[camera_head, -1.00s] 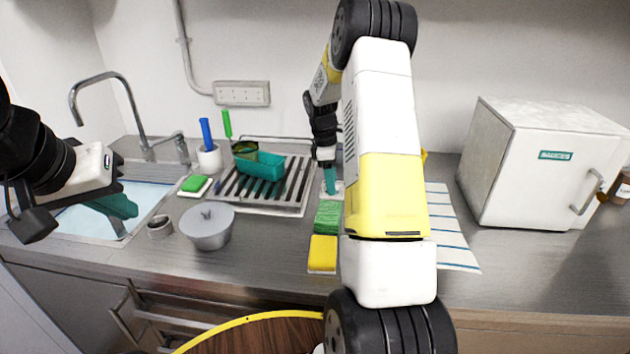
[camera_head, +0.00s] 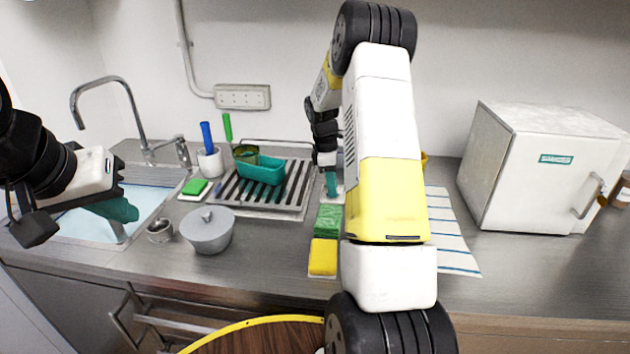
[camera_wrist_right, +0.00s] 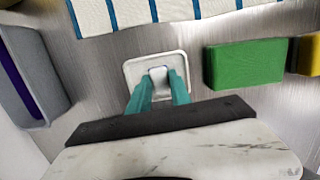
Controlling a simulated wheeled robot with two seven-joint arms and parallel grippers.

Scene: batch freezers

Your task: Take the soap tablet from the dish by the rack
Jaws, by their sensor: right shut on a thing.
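A small white soap tablet (camera_wrist_right: 157,74) sits over a square white dish (camera_wrist_right: 133,68) in the right wrist view. My right gripper (camera_wrist_right: 159,88) has its teal fingers down on either side of the tablet and is shut on it. In the head view this gripper (camera_head: 331,186) points down beside the right end of the rack (camera_head: 296,207), and the dish is mostly hidden there. The tablet still appears within the dish's outline; I cannot tell whether it touches the bottom. My left gripper (camera_head: 118,208) hangs over the sink, its finger gap unclear.
A green sponge (camera_head: 328,219) and a yellow sponge (camera_head: 323,257) lie in front of the dish. A striped towel (camera_head: 449,230) is to the right. A grey bin (camera_wrist_right: 48,52) stands near the dish. A lidded pot (camera_head: 208,232) and a green block (camera_head: 194,187) are left.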

